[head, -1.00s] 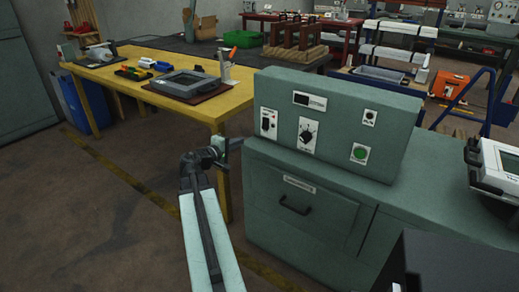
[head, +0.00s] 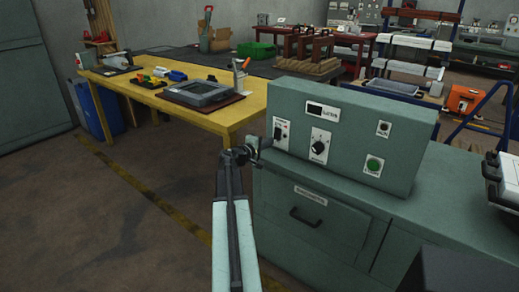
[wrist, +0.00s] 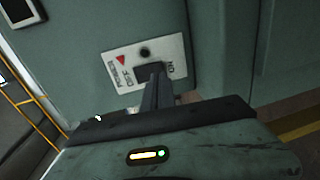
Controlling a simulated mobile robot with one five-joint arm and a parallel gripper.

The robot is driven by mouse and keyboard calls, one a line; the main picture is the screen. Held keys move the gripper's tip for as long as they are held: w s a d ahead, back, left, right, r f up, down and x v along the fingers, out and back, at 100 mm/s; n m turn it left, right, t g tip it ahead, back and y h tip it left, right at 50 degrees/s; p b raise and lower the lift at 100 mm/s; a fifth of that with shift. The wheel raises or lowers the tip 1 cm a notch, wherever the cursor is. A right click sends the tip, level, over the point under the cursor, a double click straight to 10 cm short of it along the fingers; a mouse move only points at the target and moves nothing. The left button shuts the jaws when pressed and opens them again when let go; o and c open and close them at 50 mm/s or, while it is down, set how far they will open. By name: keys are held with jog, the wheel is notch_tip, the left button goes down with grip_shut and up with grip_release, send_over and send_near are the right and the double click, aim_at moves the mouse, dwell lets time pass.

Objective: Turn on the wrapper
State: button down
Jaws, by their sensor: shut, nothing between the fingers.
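The wrapper's control box is a grey-green panel (head: 352,160) on a matching cabinet. At its left edge is a white switch plate (head: 281,133) with a black switch. In the wrist view, this plate (wrist: 122,68) appears rotated, with a red triangle, a dark round spot and the black switch (wrist: 143,72). My gripper (wrist: 156,72) is shut and empty. Its tips are over the switch and hide part of it; I cannot tell whether they touch. In the head view, my gripper (head: 268,143) is at the panel's left edge. The switch's position is unclear.
The panel also has a dark display (head: 321,110), a black knob (head: 319,146) and a green button (head: 373,165). A yellow table (head: 215,117) stands behind to the left. Open floor (head: 110,210) lies left of the cabinet.

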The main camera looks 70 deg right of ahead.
aim_at(276, 138)
jog(key=shift+x, duration=1.45)
jog(key=shift+d+f, duration=0.1)
jog(key=shift+d, duration=0.1)
jog(key=w+a+f+b, duration=0.2)
jog(key=w+a, duration=0.1)
jog(key=a, duration=1)
jog(key=shift+w+a, duration=0.2)
jog(key=shift+a, duration=0.05)
